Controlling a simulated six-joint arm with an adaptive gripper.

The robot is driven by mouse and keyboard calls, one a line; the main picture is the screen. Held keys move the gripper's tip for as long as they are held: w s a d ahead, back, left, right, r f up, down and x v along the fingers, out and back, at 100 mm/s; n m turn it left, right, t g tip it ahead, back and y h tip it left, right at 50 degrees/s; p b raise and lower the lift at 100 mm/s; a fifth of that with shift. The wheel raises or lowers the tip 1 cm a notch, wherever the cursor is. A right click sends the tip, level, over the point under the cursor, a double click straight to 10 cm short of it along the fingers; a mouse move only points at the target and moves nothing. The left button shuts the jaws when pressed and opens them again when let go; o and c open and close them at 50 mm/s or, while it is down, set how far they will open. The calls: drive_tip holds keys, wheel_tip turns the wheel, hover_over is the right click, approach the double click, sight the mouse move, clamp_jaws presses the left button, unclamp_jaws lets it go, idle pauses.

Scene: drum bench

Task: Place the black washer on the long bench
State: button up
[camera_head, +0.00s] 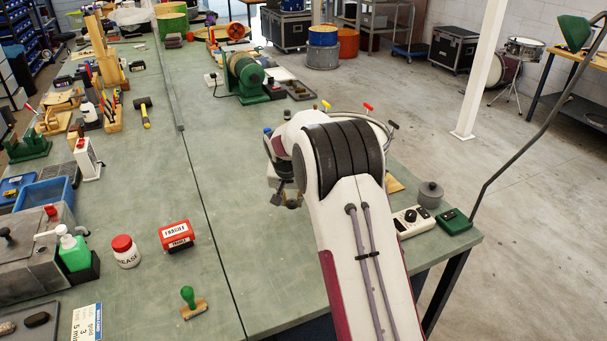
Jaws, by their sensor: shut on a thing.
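The long bench (150,200) has a grey-green top that runs from the front far into the back, with a dark lengthwise seam. My gripper (285,197) is just left of the white arm's wrist, over the right part of the bench. Its dark fingers are small and partly hidden by the wrist. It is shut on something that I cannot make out. I cannot pick out the black washer with certainty anywhere in this view.
A red FRAGILE box (178,236), a white jar (125,251) and a green-handled stamp (193,302) stand front left. A green machine (245,78) is behind my gripper. A drum hoop with clamps (381,132) is right. Bench around (165,160) is clear.

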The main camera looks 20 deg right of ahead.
drive_tip(key=w+d, duration=0.2)
drive_tip(key=w, duration=0.1)
drive_tip(key=w+d, duration=0.1)
drive_tip(key=w, duration=0.1)
drive_tip(key=shift+w+d+f, duration=0.1)
drive_tip(key=shift+w, duration=0.05)
drive_tip(key=shift+w+d+r, duration=0.25)
drive_tip(key=shift+w+r, duration=0.5)
drive_tip(key=shift+w, duration=0.15)
drive_tip(key=shift+w+r+n, duration=0.15)
drive_tip(key=shift+r, duration=0.4)
drive_tip(key=shift+w+r+n, duration=0.15)
drive_tip(key=shift+r, duration=0.4)
drive_tip(key=shift+f, duration=0.1)
drive_tip(key=shift+f, duration=1.2)
drive_tip(key=shift+f, duration=2.7)
drive_tip(key=shift+f, duration=0.15)
